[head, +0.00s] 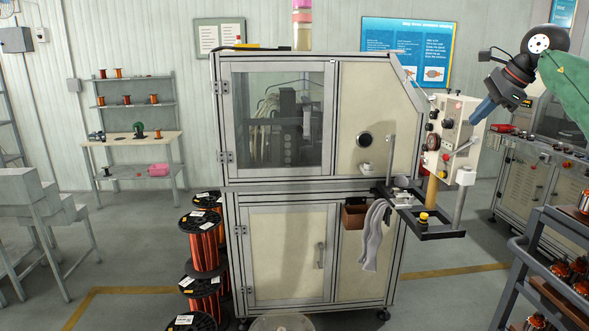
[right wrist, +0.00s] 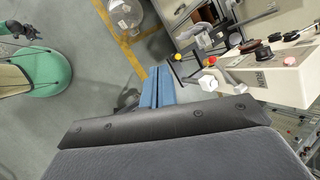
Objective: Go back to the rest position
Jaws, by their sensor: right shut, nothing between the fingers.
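My right gripper (head: 483,111) is at the upper right in the head view, its blue fingers pointing down and left beside the control box (head: 449,135) of the winding machine. In the right wrist view the blue fingers (right wrist: 157,87) lie together, shut and empty. The control box with its buttons and knobs (right wrist: 287,60) shows there at the right, apart from the fingers. My left gripper does not show in the head view.
The tall machine cabinet (head: 365,193) fills the middle, its doors shut. A small shelf (head: 440,234) juts out below the control box. Wire spools (head: 203,240) stand at its left. A cart (head: 520,252) stands at the lower right. Floor at the left is partly clear.

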